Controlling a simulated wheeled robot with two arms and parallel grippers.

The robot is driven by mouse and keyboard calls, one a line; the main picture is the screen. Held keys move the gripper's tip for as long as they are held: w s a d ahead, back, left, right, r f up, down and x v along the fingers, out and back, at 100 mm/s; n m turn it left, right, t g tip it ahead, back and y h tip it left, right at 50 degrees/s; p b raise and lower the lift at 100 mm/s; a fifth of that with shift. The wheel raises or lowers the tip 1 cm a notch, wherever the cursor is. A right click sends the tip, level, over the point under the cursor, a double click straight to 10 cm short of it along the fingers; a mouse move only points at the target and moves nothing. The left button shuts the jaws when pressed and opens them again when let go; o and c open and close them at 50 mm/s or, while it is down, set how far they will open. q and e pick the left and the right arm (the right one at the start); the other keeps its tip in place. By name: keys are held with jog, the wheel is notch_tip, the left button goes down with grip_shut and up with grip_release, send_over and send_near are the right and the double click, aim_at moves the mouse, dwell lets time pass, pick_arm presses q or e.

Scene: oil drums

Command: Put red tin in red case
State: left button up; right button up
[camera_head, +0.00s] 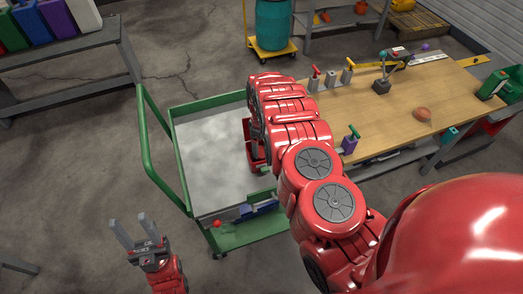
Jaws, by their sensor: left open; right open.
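A red open-topped box (248,143), which looks like the red case, stands on the green-edged cart (205,165), partly hidden behind my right arm.
A wooden workbench (400,125) with clamps and small items stands to the right of the cart. A teal drum (273,24) stands on a yellow trolley at the back. The cart's green handle (160,165) rises at its left. Floor between grey table (75,43) and cart is clear.

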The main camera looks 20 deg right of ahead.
aim_at(261, 152)
notch_tip(261, 152, up, 8)
jog(key=b, duration=0.1)
jog(key=shift+f, duration=0.2)
dwell(0.5)
